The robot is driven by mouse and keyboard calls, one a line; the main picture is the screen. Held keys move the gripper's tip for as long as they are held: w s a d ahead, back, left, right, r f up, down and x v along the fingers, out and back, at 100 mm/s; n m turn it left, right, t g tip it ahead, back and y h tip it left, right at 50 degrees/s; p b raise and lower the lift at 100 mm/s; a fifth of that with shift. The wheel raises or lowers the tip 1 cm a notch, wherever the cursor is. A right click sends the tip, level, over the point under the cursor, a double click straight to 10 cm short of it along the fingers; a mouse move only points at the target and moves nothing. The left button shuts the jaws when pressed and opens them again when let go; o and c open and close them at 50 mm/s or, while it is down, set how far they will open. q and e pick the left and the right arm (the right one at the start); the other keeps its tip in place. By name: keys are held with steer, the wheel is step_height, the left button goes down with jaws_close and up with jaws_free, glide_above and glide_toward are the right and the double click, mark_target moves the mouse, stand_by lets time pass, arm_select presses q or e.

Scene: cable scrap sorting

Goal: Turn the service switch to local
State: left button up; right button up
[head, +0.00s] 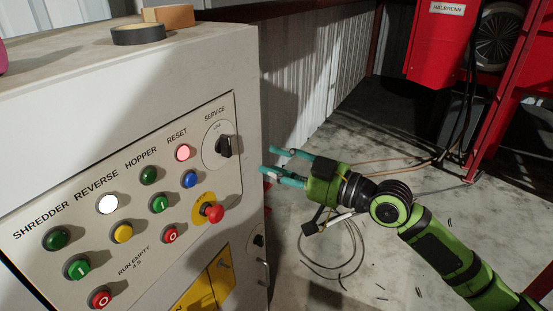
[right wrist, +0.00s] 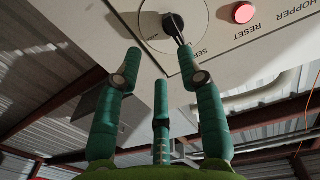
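The service switch (head: 223,146) is a black rotary knob on a round pale plate, under the word SERVICE at the upper right of the grey control panel (head: 120,190). It also shows at the top of the right wrist view (right wrist: 173,25). My right gripper (head: 270,161) is just right of the cabinet's edge, apart from the knob. In the right wrist view its teal fingers (right wrist: 161,52) are spread and empty, with the knob ahead, beyond the gap between the upper two. My left gripper is not in view.
The lit pink RESET button (head: 182,153) and a red emergency knob (head: 213,213) on yellow are near the switch. Other buttons fill the panel's left. Loose cables (head: 340,245) lie on the floor; a red machine (head: 440,45) stands behind.

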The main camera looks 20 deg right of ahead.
mark_target(230, 146)
steer(key=shift+n+y, duration=0.3)
steer(key=w+a+p, duration=0.1)
steer(key=w+a, duration=0.1)
steer(key=w+a+r+p, duration=0.1)
steer(key=w+a+p, duration=0.1)
steer(key=shift+w+a+r, duration=0.15)
steer(key=shift+a+r, duration=0.05)
steer(key=shift+a, duration=0.2)
steer(key=shift+x, duration=1.05)
steer(key=shift+w, duration=0.1)
steer(key=shift+w+r, duration=0.1)
